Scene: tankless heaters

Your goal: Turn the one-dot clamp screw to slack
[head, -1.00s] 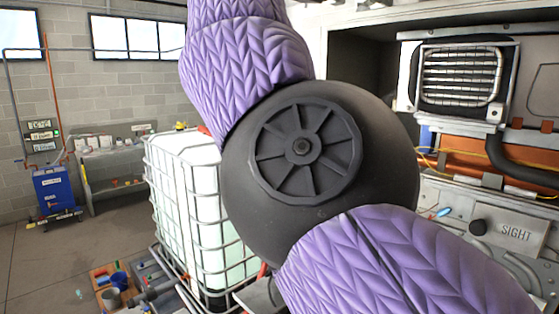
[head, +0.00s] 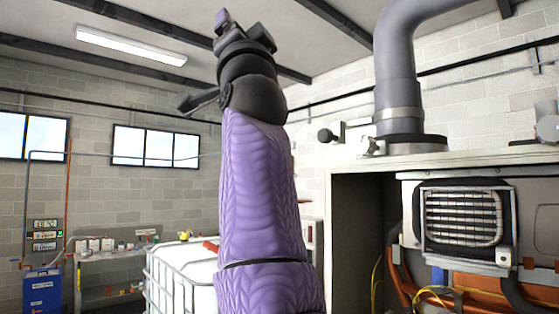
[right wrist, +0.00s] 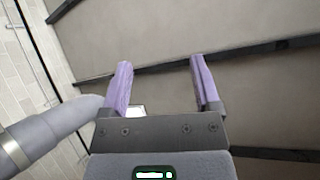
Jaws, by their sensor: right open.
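My right gripper (right wrist: 161,63) is open and empty in the right wrist view. Its two purple fingers stand apart and point at the ceiling. In the head view my raised arm fills the middle, with the gripper (head: 222,18) small at its top, near the roof beams. A fat grey flue pipe (head: 397,60) comes down onto the heater housing, with a clamp-like band (head: 397,115) near its foot. It also shows at the left of the right wrist view (right wrist: 45,125). No screw with one dot can be made out. My left gripper is not in view.
The heater's housing (head: 345,190) has an open bay with a grille (head: 463,217), hoses and yellow wires. A black knob (head: 325,136) sticks out by the wall beside the flue. A caged white tank (head: 185,275) and a bench (head: 110,265) stand at left. Open air surrounds the raised gripper.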

